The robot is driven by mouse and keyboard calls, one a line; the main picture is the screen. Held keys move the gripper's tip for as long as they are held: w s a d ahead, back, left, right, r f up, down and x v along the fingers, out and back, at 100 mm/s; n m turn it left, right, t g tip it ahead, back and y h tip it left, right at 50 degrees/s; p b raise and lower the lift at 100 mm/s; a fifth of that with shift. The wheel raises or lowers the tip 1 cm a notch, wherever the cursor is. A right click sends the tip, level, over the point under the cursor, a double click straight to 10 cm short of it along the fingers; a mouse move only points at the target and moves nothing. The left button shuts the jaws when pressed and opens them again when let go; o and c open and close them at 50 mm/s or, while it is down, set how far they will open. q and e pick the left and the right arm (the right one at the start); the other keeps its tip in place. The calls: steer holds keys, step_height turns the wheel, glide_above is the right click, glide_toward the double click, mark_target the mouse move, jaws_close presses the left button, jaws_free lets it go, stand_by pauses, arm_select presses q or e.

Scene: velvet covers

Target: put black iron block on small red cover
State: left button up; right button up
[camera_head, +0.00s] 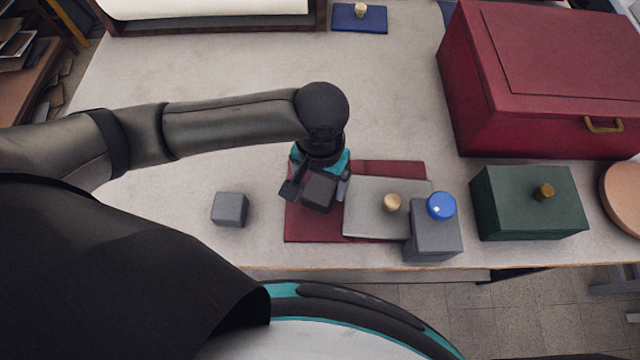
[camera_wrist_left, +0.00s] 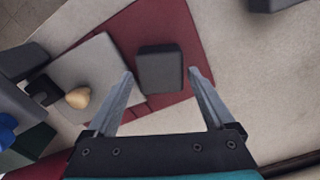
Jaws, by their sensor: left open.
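The black iron block (camera_head: 318,191) is a small dark cube on the flat red cover (camera_head: 300,228). In the left wrist view the block (camera_wrist_left: 160,68) appears to lie on the red cover (camera_wrist_left: 190,35), near its edge. My left gripper (camera_head: 316,192) is above the red cover with its fingers on either side of the block. In the left wrist view the gripper (camera_wrist_left: 161,75) is open, with visible gaps between the fingertips and the block. My right gripper is in neither view.
A grey plate with a wooden knob (camera_head: 365,215) overlaps the red cover. Beside it stands a grey box with a blue knob (camera_head: 433,240). A lighter grey cube (camera_head: 230,209) stands left. Green box (camera_head: 520,215) and large red chest (camera_head: 540,90) are right. The table's back middle is clear.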

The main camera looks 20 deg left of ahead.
mark_target(320, 190)
arm_select(q)
step_height(320, 190, up, 9)
steer(key=p, duration=0.1)
steer(key=shift+r+p, duration=0.15)
steer(key=shift+p, duration=0.15)
stand_by(0.4)
